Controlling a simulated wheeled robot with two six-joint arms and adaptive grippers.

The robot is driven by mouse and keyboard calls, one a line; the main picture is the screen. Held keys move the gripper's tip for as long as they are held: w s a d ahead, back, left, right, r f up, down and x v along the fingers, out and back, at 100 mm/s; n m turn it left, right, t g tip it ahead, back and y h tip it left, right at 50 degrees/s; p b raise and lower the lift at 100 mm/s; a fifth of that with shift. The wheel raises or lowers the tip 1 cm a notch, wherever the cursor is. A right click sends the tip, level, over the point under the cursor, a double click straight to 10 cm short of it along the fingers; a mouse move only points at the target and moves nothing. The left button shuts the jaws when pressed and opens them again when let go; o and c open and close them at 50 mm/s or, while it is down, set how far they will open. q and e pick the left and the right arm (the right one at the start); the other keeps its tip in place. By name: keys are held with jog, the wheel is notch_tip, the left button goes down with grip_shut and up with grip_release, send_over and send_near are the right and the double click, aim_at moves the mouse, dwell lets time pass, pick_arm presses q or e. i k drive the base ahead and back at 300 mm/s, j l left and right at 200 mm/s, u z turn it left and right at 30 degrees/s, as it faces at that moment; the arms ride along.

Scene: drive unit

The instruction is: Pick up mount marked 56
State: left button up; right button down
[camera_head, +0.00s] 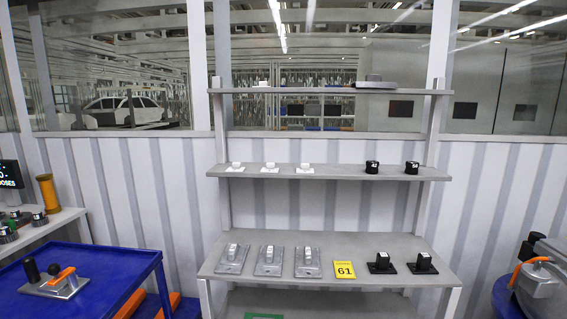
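Two small black mounts with white number labels stand at the right of the middle shelf. The left black mount (372,167) seems to read 42. The right black mount (411,168) has a label that looks like 50 or 56; it is too small to be sure. Two more black pieces with white tops, a left one (382,263) and a right one (423,264), sit on black bases on the lower shelf; no number is readable on them. Neither of my grippers is in view.
The grey shelf unit (340,172) also holds white parts (270,168), grey switch-like parts (269,260) and a yellow 61 card (344,270). A blue cart (110,265) at left carries a grey fixture (55,282). Grey-and-orange equipment (540,277) stands at right.

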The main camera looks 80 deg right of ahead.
aim_at(412, 167)
jog(key=z, duration=3.35)
